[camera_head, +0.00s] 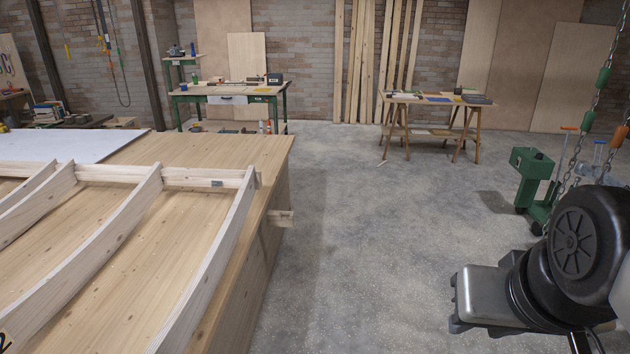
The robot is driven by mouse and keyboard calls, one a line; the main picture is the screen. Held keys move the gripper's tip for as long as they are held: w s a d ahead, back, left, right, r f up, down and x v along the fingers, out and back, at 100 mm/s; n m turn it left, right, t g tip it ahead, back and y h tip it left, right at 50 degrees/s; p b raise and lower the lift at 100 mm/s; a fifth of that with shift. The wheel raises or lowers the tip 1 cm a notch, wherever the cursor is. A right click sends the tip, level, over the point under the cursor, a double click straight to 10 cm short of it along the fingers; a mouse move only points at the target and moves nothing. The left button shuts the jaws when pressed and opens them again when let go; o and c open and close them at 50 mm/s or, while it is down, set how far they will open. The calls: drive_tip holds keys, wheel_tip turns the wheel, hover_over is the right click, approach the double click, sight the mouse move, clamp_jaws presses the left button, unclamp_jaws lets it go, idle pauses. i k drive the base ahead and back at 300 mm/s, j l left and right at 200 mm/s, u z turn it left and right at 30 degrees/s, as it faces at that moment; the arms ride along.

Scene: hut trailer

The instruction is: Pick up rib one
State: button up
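Several pale curved wooden ribs stand on edge on the wooden workbench (220,150) at the left. The rightmost rib (215,260) runs along the bench's right side, with another rib (110,225) to its left and a further rib (35,210) at the left edge. A straight crosspiece (110,173) meets their far ends. A dark "2" shows on a light patch at the bottom left corner; no number one is visible, so I cannot tell which is rib one. My gripper's fingers are not in view.
A black and grey machine part, perhaps of my arm, fills the lower right. Chains hang beside a green wheeled machine (533,175) there. Trestle table (470,100) and green-legged bench (225,92) stand at the back. The concrete floor (350,230) between is clear.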

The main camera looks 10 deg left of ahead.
sight(176, 333)
drive_tip(key=i+u, duration=0.2)
drive_tip(key=i, duration=0.55)
drive_tip(key=i+l+u, duration=0.15)
drive_tip(key=i, duration=0.65)
drive_tip(key=i+u, duration=0.3)
drive_tip(key=u, duration=0.15)
drive_tip(key=i+u, duration=0.3)
drive_tip(key=u, duration=0.2)
drive_tip(key=i+l+u, duration=0.2)
drive_tip(key=u, duration=0.25)
drive_tip(key=i+u, duration=0.4)
drive_tip(key=i, duration=0.05)
